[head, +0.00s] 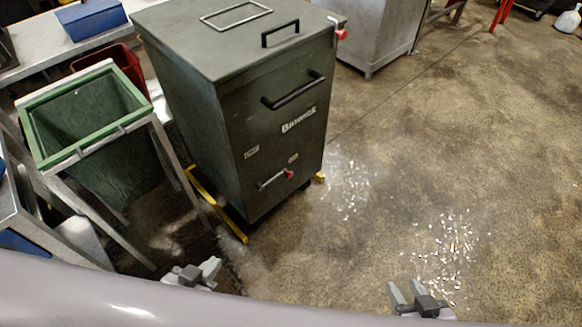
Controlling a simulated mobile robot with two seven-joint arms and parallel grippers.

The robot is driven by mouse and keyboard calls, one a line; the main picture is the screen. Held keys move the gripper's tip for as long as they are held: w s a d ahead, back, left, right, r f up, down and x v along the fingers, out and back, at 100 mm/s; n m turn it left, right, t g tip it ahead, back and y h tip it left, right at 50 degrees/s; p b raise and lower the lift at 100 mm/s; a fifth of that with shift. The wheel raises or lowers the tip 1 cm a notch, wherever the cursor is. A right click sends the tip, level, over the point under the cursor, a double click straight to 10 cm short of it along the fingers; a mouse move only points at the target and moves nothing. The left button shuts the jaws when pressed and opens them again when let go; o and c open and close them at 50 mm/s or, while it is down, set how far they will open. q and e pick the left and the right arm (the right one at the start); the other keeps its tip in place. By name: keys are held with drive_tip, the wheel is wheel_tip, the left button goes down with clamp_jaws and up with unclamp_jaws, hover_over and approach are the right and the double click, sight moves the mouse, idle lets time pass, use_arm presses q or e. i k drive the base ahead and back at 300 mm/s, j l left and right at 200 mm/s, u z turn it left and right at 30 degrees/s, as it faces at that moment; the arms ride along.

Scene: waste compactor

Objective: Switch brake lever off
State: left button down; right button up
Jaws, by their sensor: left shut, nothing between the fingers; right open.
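A dark green compactor bin (210,120) stands upright in the upper middle of the head view. A lever with a red knob (288,173) sits low on its front face, with a thin metal bar (269,182) running down to the left from the knob. I cannot tell from its look which setting it is in. My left gripper (211,269) is shut and empty, below and left of the lever and well apart from it. My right gripper (407,288) is open and empty, at the lower right over the floor, also apart from the bin.
A second red knob (341,34) sticks out at the bin's upper right. A green-rimmed container (136,112) in a metal frame stands close on the left. A yellow base rail (232,226) runs at the bin's foot. The floor (440,140) to the right is open.

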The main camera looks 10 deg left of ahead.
sight(259, 187)
drive_tip(key=i, duration=1)
drive_tip(key=l+z, duration=0.05)
drive_tip(key=l, duration=0.05)
